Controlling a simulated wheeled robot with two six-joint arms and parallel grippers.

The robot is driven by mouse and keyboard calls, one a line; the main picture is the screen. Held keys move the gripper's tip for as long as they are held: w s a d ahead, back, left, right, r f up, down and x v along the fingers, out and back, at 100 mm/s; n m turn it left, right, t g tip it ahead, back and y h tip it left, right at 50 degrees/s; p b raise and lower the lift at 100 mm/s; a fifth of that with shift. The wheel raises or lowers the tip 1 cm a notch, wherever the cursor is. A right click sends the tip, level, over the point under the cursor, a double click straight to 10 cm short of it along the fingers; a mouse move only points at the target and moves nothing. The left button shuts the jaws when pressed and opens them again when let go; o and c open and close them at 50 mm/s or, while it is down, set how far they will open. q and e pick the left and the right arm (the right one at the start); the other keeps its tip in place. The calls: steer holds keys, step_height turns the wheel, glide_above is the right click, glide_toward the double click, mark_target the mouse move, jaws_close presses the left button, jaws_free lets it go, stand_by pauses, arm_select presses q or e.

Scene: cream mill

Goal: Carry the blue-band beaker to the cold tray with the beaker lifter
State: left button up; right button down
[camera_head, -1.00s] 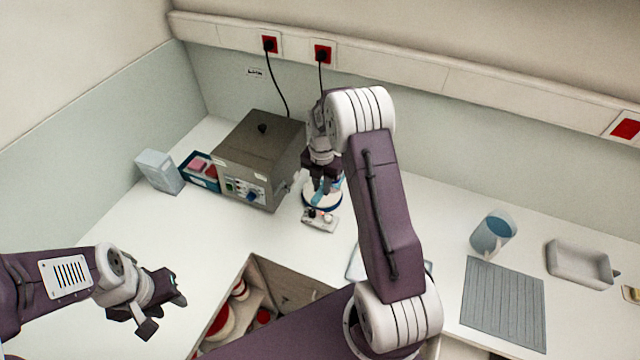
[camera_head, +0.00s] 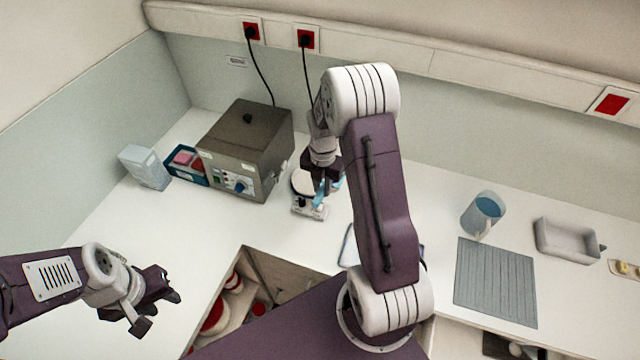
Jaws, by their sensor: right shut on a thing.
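My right gripper (camera_head: 324,178) is shut on a light-blue thing (camera_head: 322,194) that looks like the beaker lifter, pointing down at the right side of the small hot plate (camera_head: 302,184). The gripper and arm hide much of it, and I cannot make out the blue-band beaker there. My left gripper (camera_head: 162,312) is open and empty over the bench at the lower left. A pale tray edge (camera_head: 348,246) shows beside my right forearm, mostly hidden; I cannot tell whether it is the cold tray.
A grey oven-like box (camera_head: 245,150) stands left of the hot plate, with a blue bin (camera_head: 187,165) and a clear container (camera_head: 145,167) beyond. At right are a jug with blue liquid (camera_head: 483,213), a ribbed grey mat (camera_head: 495,282) and a shallow grey tray (camera_head: 567,241). An opening holds red-and-white items.

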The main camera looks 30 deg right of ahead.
steer(key=shift+s+d+f+b, duration=0.15)
steer(key=shift+s+d+b, duration=0.05)
steer(key=shift+s, duration=0.9)
steer(key=shift+s+d+f+b, duration=0.1)
steer(key=shift+s+d+b, duration=0.05)
steer(key=shift+s, duration=1.05)
steer(key=s+d+f+b, duration=0.1)
steer(key=s, duration=0.9)
steer(key=shift+d+f+b, duration=0.2)
steer(key=shift+d+b, duration=0.15)
steer(key=shift+s, duration=0.2)
steer(key=s+b, duration=0.1)
steer(key=b, duration=0.1)
steer(key=s+b, duration=0.2)
steer(key=b, duration=0.1)
steer(key=s+d+b, duration=0.1)
steer(key=s+b, duration=0.1)
steer(key=b, duration=0.1)
steer(key=shift+f, duration=0.35)
